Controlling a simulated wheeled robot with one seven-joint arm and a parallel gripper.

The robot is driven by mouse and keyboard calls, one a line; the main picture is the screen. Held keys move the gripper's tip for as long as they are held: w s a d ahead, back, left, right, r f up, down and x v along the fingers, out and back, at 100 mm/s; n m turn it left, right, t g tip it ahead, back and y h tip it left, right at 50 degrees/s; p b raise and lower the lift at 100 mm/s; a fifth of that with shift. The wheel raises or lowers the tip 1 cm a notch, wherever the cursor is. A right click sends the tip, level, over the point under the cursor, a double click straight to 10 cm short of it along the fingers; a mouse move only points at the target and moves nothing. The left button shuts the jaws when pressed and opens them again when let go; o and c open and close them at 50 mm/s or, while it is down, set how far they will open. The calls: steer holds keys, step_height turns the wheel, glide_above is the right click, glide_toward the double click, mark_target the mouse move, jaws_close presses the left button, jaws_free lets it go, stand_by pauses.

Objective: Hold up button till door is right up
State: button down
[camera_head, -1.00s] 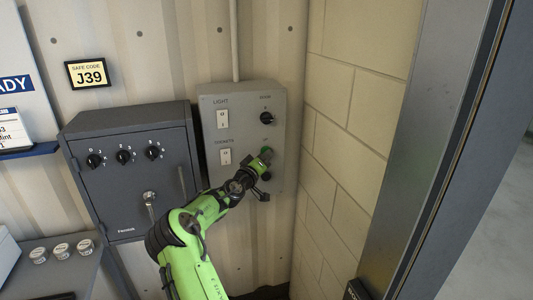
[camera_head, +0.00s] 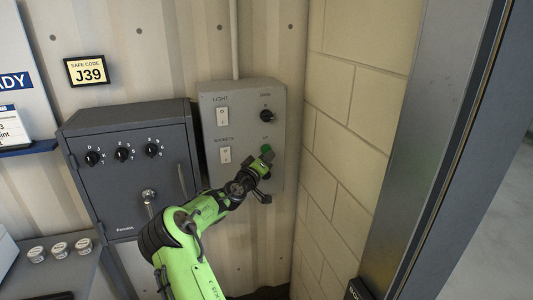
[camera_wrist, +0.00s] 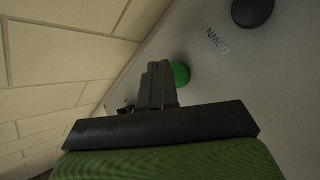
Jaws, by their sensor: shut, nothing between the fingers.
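The green up button (camera_head: 266,149) sits at the lower right of the grey control box (camera_head: 209,180). The wrist view also shows it as a green dome (camera_wrist: 182,74), partly hidden by the fingers. My gripper (camera_head: 263,160) is shut and empty, with its tips at the button's lower edge in the head view. In the wrist view the closed fingertips (camera_wrist: 160,69) overlap the button's side; I cannot tell whether they touch or press it. A black button (camera_wrist: 253,11) is beside a label that seems to read DOWN. The door itself is not clearly in view.
A grey safe (camera_head: 130,185) stands left. A block wall (camera_head: 345,140) and metal post (camera_head: 430,150) bound the right.

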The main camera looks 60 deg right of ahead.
steer(key=s+a+b, duration=0.3)
steer(key=shift+s+a, duration=0.25)
stand_by(0.4)
stand_by(0.4)
